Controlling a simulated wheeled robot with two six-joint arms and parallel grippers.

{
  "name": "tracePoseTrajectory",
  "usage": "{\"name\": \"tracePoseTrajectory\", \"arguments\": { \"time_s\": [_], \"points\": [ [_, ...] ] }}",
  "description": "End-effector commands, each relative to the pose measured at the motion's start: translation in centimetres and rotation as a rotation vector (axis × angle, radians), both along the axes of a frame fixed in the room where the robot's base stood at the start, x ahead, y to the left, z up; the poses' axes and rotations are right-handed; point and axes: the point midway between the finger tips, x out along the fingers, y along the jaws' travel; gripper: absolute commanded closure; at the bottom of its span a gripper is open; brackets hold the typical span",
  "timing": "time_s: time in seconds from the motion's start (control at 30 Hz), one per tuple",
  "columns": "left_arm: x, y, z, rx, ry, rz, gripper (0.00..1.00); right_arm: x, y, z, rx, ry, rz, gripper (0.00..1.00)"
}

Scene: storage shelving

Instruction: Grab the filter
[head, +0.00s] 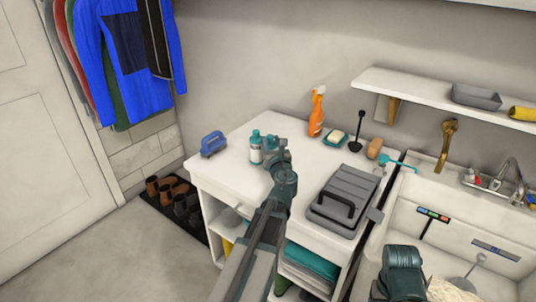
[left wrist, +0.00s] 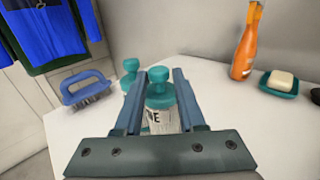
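I cannot pick out anything that is clearly a filter. A white bottle with a teal cap (head: 256,150) stands on the white counter; it also shows in the left wrist view (left wrist: 130,72), left of my fingers. My left gripper (head: 273,146) is over the counter just right of that bottle. In the left wrist view a second teal-capped, labelled bottle (left wrist: 160,92) is between the fingers of my left gripper (left wrist: 161,78). The fingers are close to its sides; I cannot tell if they press on it. My right gripper's fingers do not show.
A blue brush (head: 213,143) lies on the counter's left. An orange spray bottle (head: 317,112), a soap dish (head: 334,142) and a black brush (head: 356,135) stand behind. A grey case (head: 344,198) lies to the right, beside the sink (head: 460,232). The counter's front left is clear.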

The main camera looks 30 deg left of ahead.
Motion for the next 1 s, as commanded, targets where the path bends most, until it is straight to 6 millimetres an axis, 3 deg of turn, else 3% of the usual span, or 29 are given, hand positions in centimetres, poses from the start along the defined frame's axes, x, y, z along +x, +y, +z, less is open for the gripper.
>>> {"name": "tracePoseTrajectory", "arguments": {
  "time_s": [0.17,0.5,0.73,0.77,0.97,1.0],
  "points": [
    [0.3,0.3,0.1,0.0,0.0,0.0,0.61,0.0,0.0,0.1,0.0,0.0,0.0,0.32],
    [3.1,2.4,0.2,0.0,0.0,0.0,0.61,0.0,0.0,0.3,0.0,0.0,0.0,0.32],
    [3.1,2.5,0.2,0.0,0.0,-0.001,0.61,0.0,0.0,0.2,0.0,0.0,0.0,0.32],
    [3.1,2.5,0.2,0.0,0.0,-0.001,0.63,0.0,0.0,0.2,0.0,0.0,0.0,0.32],
    [3.1,2.5,0.2,0.0,0.0,-0.001,0.99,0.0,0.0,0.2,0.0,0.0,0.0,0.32],
    [3.1,2.5,0.2,-0.001,-0.001,-0.001,1.0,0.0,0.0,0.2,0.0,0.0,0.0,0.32]
  ]
}}
